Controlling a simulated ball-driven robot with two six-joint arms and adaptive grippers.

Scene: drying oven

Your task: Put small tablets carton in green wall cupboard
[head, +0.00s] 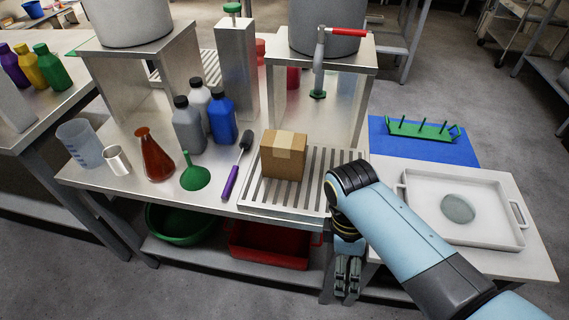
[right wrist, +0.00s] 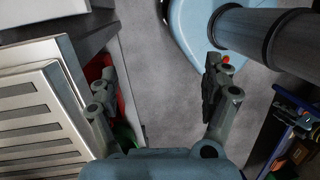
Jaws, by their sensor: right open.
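A brown cardboard box (head: 284,155) with a paler tape strip sits upright on a slatted metal rack at the front of the steel bench. I cannot tell whether it is the small tablets carton, as no label is readable. No green wall cupboard shows in either view. My right gripper (head: 347,285) points down in front of the bench's front edge, to the right of and below the box, and apart from it. In the right wrist view my right gripper (right wrist: 160,78) has its fingers spread wide with nothing between them.
Bottles stand behind. A white tray (head: 420,219) is at right. A red bin (head: 270,246) and a green basin (head: 180,222) sit below.

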